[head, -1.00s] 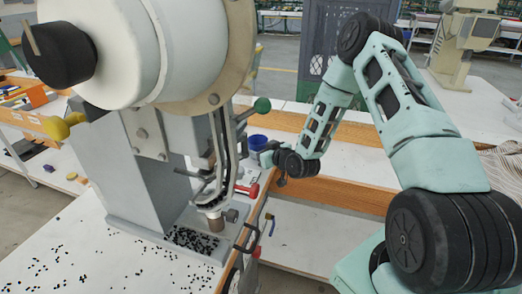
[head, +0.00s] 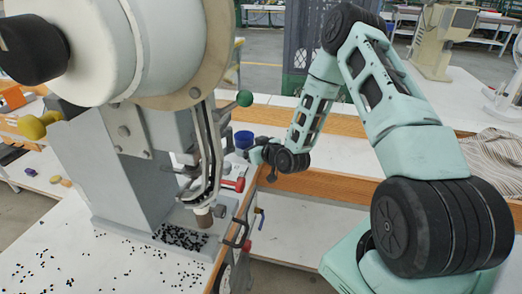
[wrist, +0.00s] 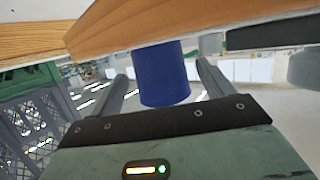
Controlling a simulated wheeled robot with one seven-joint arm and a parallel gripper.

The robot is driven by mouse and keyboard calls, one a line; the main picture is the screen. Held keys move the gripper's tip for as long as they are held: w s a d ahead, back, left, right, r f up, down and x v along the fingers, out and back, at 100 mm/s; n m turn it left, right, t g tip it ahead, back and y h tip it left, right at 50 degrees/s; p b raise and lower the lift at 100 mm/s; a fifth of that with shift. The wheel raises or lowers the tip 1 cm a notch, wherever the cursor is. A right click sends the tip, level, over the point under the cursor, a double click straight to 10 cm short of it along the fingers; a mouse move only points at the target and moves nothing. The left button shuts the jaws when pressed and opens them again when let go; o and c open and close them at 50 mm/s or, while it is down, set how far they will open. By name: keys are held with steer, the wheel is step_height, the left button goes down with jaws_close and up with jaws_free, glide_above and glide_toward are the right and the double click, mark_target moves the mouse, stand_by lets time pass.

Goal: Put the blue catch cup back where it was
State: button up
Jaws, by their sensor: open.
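The blue catch cup (head: 243,140) stands on the white bench top behind the eyelet press (head: 140,165), near the wooden edge. In the wrist view, which is upside down, the cup (wrist: 162,75) appears between my two fingers, with a gap on each side. My gripper (head: 255,153) is low beside the cup, on its right in the head view. It is open and holds nothing. How far the fingertips reach along the cup is hard to tell.
Small black eyelets (head: 180,237) lie scattered on the press base and bench. A wooden bench edge (head: 330,185) runs below my wrist. A striped cloth (head: 490,155) lies at right.

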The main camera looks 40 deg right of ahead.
steer(key=b+v, duration=0.2)
steer(key=v, duration=0.8)
steer(key=shift+s, duration=0.35)
steer(key=shift+r, duration=0.1)
